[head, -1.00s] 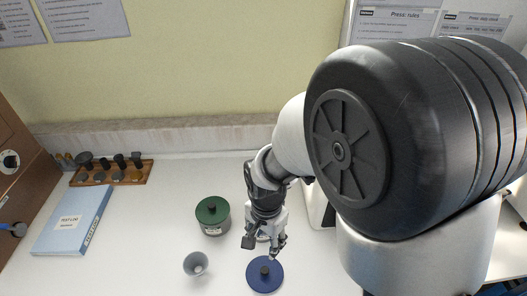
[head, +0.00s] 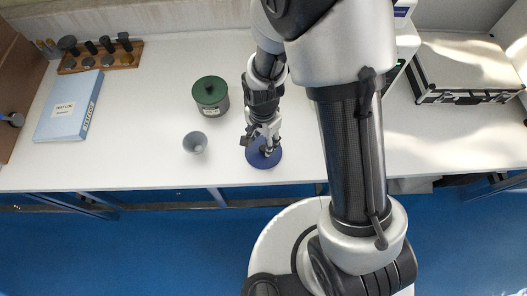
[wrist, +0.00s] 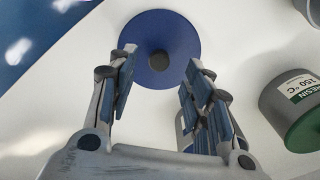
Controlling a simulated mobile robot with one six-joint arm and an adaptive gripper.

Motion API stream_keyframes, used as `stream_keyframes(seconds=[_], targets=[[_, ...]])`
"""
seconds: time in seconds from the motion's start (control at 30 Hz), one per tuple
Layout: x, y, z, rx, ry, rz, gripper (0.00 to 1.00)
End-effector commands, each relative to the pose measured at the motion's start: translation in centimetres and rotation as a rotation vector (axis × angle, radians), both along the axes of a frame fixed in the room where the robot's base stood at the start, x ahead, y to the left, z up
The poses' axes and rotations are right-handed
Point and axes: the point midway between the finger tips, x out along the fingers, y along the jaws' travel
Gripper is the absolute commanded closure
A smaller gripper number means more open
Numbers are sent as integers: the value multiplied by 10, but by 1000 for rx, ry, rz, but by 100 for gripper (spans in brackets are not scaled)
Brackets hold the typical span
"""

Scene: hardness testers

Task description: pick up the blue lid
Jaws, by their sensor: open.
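The blue lid (head: 264,153) is a round disc with a dark knob, lying flat on the white table near its front edge. In the wrist view the lid (wrist: 178,35) is at the top centre, its dark knob (wrist: 159,61) just beyond and between the fingertips. My gripper (head: 267,146) is over the lid in the head view and covers part of it. In the wrist view my gripper (wrist: 160,62) is open with nothing between its fingers. I cannot tell how high the fingertips are above the lid.
A grey cup (head: 195,143) stands left of the lid. A jar with a green lid (head: 210,93) stands behind it. A blue binder (head: 70,107) and a wooden rack (head: 100,56) are at the far left. A silver case (head: 468,68) is at the right.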

Motion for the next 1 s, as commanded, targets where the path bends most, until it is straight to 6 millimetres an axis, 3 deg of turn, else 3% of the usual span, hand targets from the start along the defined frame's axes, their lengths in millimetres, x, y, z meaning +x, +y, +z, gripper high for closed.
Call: stream_keyframes(seconds=[0.37, 0.6, 1.0], targets=[[0, -2, -50, -1, 2, 0, 54], [0, -1, -49, 0, 0, 0, 55], [0, -1, -49, -1, 1, 0, 82]])
